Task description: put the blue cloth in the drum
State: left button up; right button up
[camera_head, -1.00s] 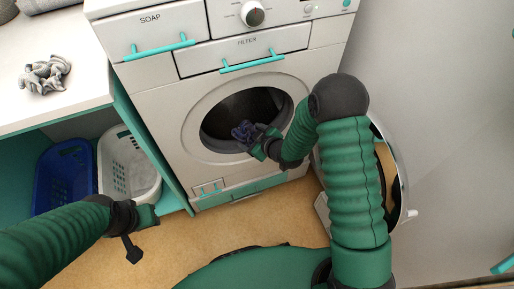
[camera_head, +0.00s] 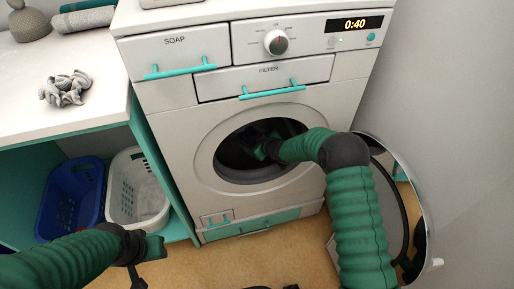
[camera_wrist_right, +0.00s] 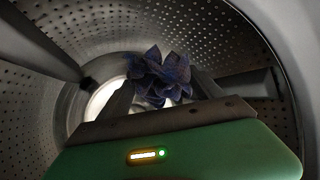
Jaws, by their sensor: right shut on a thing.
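The blue cloth (camera_wrist_right: 160,75) is crumpled and dark blue, between the fingertips of my right gripper (camera_wrist_right: 165,95) in the right wrist view. My right gripper (camera_head: 262,148) reaches through the round opening of the washing machine in the head view, shut on the cloth. The perforated metal drum (camera_wrist_right: 215,35) surrounds it in the wrist view. In the head view the drum (camera_head: 235,165) is dark and the cloth cannot be made out. My left gripper (camera_head: 150,250) is at lower left, away from the machine; its finger opening is unclear.
The round door (camera_head: 425,225) stands open at the right, beside my right arm. A grey cloth (camera_head: 65,88) lies on the white counter (camera_head: 30,118). A blue basket (camera_head: 50,215) and a white basket (camera_head: 150,205) stand under it. A display (camera_head: 355,24) reads 0:40.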

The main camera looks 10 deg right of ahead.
jog(key=o, duration=1.4)
jog(key=shift+c, duration=0.2)
jog(key=p+v, duration=0.6)
jog(key=v, duration=1)
jog(key=shift+s+r, duration=0.15)
jog(key=shift+s, duration=0.1)
jog(key=shift+d, duration=0.1)
